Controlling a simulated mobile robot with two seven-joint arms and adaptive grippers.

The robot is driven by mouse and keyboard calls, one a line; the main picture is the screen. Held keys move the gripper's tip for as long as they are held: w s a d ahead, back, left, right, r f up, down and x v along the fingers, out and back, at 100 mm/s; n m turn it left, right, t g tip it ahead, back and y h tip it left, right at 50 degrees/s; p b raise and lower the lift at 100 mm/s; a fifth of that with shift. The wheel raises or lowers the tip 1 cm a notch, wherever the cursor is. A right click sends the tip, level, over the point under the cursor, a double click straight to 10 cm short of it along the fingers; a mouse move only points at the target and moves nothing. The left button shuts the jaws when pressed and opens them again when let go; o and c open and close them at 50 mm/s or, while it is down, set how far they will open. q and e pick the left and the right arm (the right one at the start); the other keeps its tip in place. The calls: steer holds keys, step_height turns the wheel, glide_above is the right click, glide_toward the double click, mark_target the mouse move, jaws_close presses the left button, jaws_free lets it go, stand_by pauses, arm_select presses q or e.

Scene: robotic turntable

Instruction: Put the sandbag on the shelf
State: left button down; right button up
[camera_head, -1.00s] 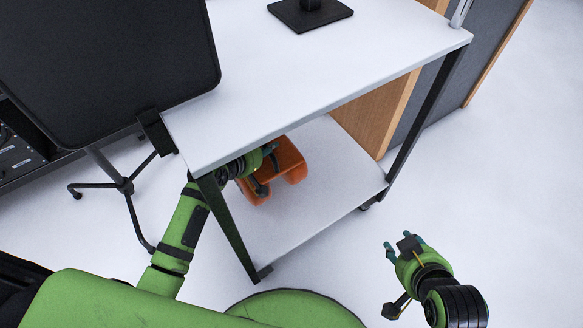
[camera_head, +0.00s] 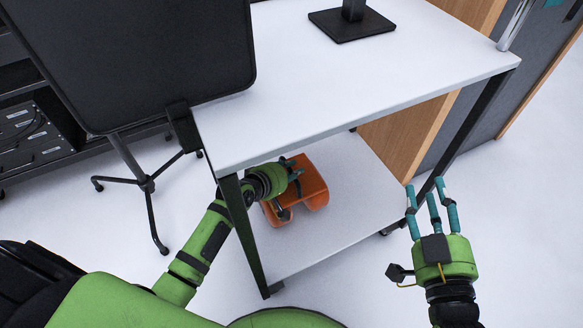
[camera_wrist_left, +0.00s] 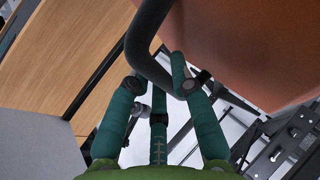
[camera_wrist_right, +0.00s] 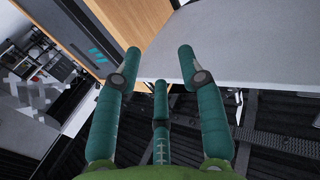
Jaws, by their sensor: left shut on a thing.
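The orange sandbag (camera_head: 313,188) is under the white tabletop, over the left part of the lower white shelf (camera_head: 355,165). I cannot tell whether it rests on the shelf or hangs just above it. My left gripper (camera_head: 293,178) reaches in past the front left table leg and is shut on the sandbag's dark handle. In the left wrist view the fingers (camera_wrist_left: 165,88) close around this handle (camera_wrist_left: 146,40), beside the bag's orange side (camera_wrist_left: 245,45). My right gripper (camera_head: 431,205) is open and empty, right of the table; its spread fingers also show in the right wrist view (camera_wrist_right: 160,80).
The white tabletop (camera_head: 300,90) overhangs the shelf, with black legs (camera_head: 245,235) at its corners. A black screen on a tripod stand (camera_head: 145,185) is at the left. A wooden panel (camera_head: 408,135) closes the back right. The floor at the right is clear.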

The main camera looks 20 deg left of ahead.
arm_select(q)
steer(key=shift+w+r, duration=0.15)
steer(key=shift+w, duration=0.1)
step_height(320, 180, down, 3)
steer(key=shift+f+b, duration=0.2)
steer(key=shift+b, duration=0.85)
arm_select(e)
steer(key=s+a+r+n+t+y, duration=0.1)
steer(key=s+r+t+y, duration=0.1)
steer(key=r, duration=0.4)
steer(key=s+a+r+n+t+y, duration=0.1)
steer(key=s+r+t+y, duration=0.2)
steer(key=r, duration=0.3)
steer(key=shift+s+a+t+y, duration=0.2)
steer(key=shift+s+t+y, duration=0.15)
steer(key=shift+t, duration=0.35)
arm_select(q)
steer(key=shift+f, duration=0.1)
arm_select(e)
steer(key=shift+r, duration=0.15)
arm_select(q)
steer(key=c, duration=1.1)
jaws_free()
steer(key=shift+s+f, duration=0.3)
steer(key=shift+f, duration=0.05)
arm_select(e)
steer(key=shift+s, duration=0.15)
